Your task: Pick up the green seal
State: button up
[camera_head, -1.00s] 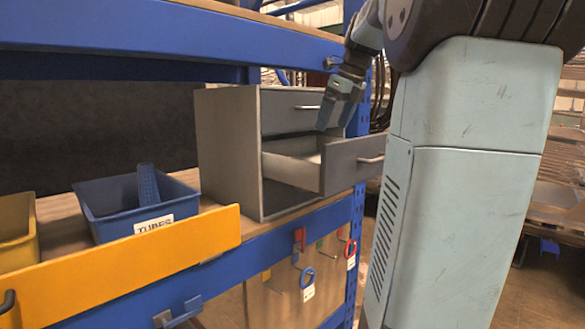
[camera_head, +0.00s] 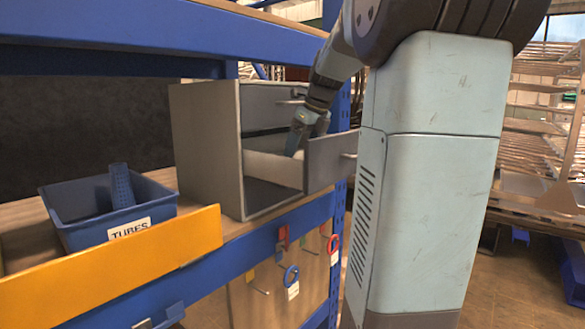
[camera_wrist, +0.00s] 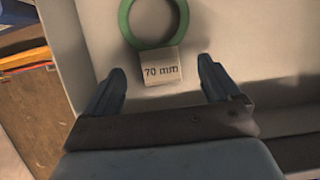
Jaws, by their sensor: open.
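The green seal (camera_wrist: 126,30) is a ring lying in the open drawer, at the top of the wrist view and partly cut off by the frame edge. A white tag reading "70 mm" (camera_wrist: 161,69) is at its lower edge. My gripper (camera_wrist: 158,73) is open, with one finger on each side of the tag and the seal a little ahead of the fingertips. In the head view my gripper (camera_head: 298,142) reaches down into the open drawer (camera_head: 328,162). The seal is hidden there behind the drawer front.
The grey cabinet (camera_head: 207,150) stands on a blue-framed shelf. To its left is a blue bin labelled TUBES (camera_head: 75,232) behind a yellow rail (camera_head: 120,270). Coloured rings and tags (camera_head: 291,274) hang on a board below. The drawer wall (camera_wrist: 68,45) runs close left of my gripper.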

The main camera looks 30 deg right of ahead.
jog(key=x, duration=0.4)
jog(key=shift+f, duration=0.15)
jog(key=c, duration=1.2)
